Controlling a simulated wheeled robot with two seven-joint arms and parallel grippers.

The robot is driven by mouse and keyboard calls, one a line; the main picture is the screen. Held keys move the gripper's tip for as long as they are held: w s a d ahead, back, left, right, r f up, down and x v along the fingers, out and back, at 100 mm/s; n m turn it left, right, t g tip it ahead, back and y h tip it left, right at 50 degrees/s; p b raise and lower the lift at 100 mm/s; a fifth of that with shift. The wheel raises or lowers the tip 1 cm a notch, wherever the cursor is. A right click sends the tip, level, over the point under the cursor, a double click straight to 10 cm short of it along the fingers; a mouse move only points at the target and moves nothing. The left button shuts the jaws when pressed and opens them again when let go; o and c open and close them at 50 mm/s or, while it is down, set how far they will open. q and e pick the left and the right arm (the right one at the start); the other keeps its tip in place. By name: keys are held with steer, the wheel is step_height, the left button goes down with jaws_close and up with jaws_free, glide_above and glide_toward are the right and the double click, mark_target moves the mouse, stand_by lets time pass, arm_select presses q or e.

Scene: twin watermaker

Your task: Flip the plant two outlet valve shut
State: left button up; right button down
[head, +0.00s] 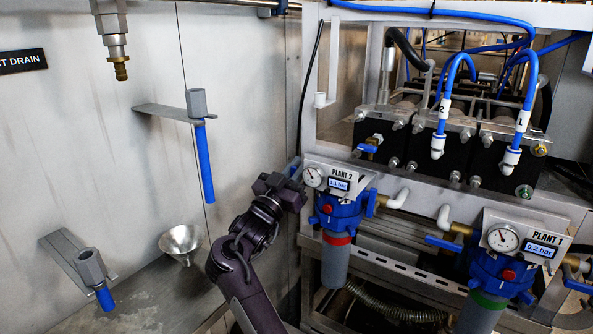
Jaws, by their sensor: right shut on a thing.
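The plant 2 filter unit (335,250) stands in the middle, with a blue head, a grey bowl with a red ring, a round gauge and a label reading "PLANT 2" and 1.1 bar. A blue valve handle (371,203) stands upright at its right side. My right gripper (291,178) is at the unit's left side, shut on a blue valve handle (293,166). Only a small blue piece of that handle shows beside the jaws; the valve body is hidden behind the gripper. My left gripper is out of view.
The plant 1 unit (490,280), reading 0.2 bar, stands at the right with blue handles on both sides. Black pump blocks with blue hoses (525,85) sit above. A metal funnel (182,242) and bracketed blue tubes (204,160) line the left wall.

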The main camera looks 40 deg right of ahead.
steer(key=c, duration=1.4)
jaws_free()
steer(key=shift+f, duration=0.1)
steer(key=shift+c, duration=0.2)
steer(key=shift+d, duration=0.1)
